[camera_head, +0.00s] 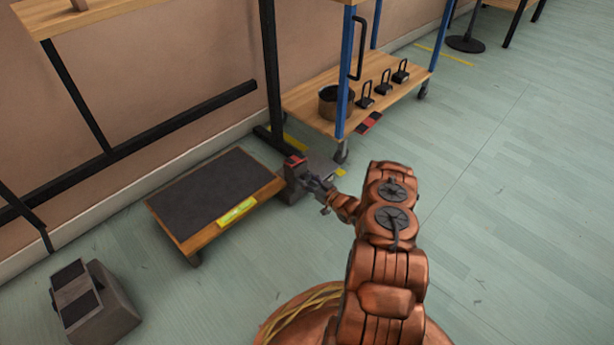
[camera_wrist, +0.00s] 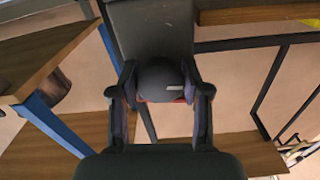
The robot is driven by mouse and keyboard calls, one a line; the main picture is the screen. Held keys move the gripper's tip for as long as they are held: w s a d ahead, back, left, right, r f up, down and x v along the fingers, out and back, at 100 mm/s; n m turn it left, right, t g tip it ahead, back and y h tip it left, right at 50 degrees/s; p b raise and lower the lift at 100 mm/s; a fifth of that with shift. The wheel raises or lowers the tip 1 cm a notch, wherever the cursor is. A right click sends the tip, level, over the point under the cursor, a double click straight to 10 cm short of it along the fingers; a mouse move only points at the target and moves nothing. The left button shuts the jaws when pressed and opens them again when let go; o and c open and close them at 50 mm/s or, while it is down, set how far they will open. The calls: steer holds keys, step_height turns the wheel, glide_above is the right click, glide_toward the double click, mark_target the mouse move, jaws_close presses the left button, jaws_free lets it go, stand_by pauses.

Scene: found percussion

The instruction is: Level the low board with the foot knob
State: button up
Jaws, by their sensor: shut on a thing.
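The low board (camera_head: 190,197) has a dark top and a wooden edge, and sits low over the floor by the wall. A yellow-green strip, seemingly a level (camera_head: 237,212), lies along its front edge; its bubble is too small to read. A dark foot block with a reddish top (camera_head: 293,162) stands at the board's right end. My gripper (camera_head: 325,184) reaches this block from the right. In the wrist view, my gripper's two fingers (camera_wrist: 163,104) are shut on the round dark foot knob (camera_wrist: 162,78), which bears a pale mark.
A wheeled wooden cart (camera_head: 322,123) with blue posts stands behind my gripper, holding a dark pot (camera_head: 330,108) and several black handled weights (camera_head: 383,88). A dark table leg (camera_head: 271,80) rises close behind the foot block. A grey box (camera_head: 100,312) stands front left. Floor to the right is clear.

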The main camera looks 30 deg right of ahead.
steer(key=m+p, duration=0.1)
steer(key=m, duration=0.4)
steer(key=shift+s+m, duration=0.1)
steer(key=shift+m, duration=0.2)
steer(key=m, duration=0.5)
steer(key=shift+m, duration=0.3)
steer(key=o, duration=1.2)
steer(key=shift+c, duration=0.2)
steer(key=v, duration=1.2)
steer(key=shift+r, duration=0.1)
